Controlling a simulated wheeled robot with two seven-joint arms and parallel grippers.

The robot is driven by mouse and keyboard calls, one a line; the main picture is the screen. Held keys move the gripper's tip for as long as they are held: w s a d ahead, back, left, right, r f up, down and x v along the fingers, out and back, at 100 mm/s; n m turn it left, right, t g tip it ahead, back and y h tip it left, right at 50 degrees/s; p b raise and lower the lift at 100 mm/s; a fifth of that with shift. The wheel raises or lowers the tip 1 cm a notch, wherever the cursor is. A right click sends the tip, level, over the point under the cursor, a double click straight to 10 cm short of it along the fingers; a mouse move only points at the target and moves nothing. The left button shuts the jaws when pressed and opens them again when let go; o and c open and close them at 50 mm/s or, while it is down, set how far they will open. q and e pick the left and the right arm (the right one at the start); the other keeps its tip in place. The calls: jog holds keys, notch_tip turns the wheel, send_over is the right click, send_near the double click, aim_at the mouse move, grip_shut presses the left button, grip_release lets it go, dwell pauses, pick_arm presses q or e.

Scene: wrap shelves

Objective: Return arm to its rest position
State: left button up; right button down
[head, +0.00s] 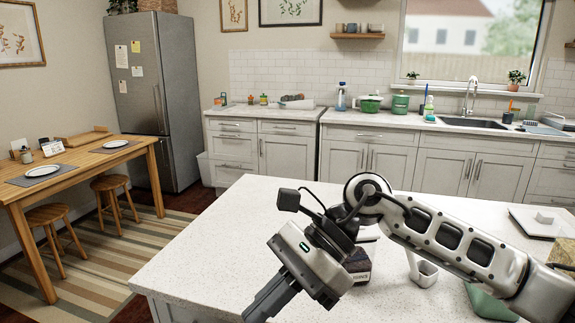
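My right arm (440,232) comes in from the right edge and reaches across the white island counter. Its wrist is bent, and the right gripper (262,306) points down and to the left over the counter's front left part. The dark fingers look close together, but their tips are at the bottom edge of the picture, so any gap between them cannot be made out. No object shows in them. My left arm and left gripper are not in view.
On the island counter (215,245), a dark box (358,265) sits partly hidden behind the wrist. A white holder (422,270), a green item (488,302) and a white scale-like plate (540,222) lie under or beside the arm. The counter's left part is clear.

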jog(key=s+a+r+m+g+y, duration=0.1)
jog(key=s+a+r+m+y, duration=0.15)
jog(key=a+m+y, duration=0.35)
jog(key=w+d+f+m+t+y, duration=0.2)
jog(key=w+d+m+t, duration=0.1)
jog(key=m+t, duration=0.8)
jog(key=w+d+f+m+t+y, duration=0.3)
jog(key=m+t, duration=0.5)
jog(key=m, duration=0.7)
jog(key=w+d+f+m+t+h, duration=0.1)
jog(key=d+f+m+t+h, duration=0.4)
jog(key=d+f+m+h, duration=0.6)
jog(key=s+d+f+m+g+h, duration=0.3)
jog(key=s+f+m, duration=0.4)
jog(key=f, duration=0.2)
jog(key=s+d+f+m+g+h, duration=0.3)
jog(key=s+d+f+m+g, duration=0.1)
jog(key=s+f+m, duration=0.3)
notch_tip(320, 180, down, 2)
jog(key=shift+f+m+g, duration=0.1)
jog(key=shift+m+g, duration=0.2)
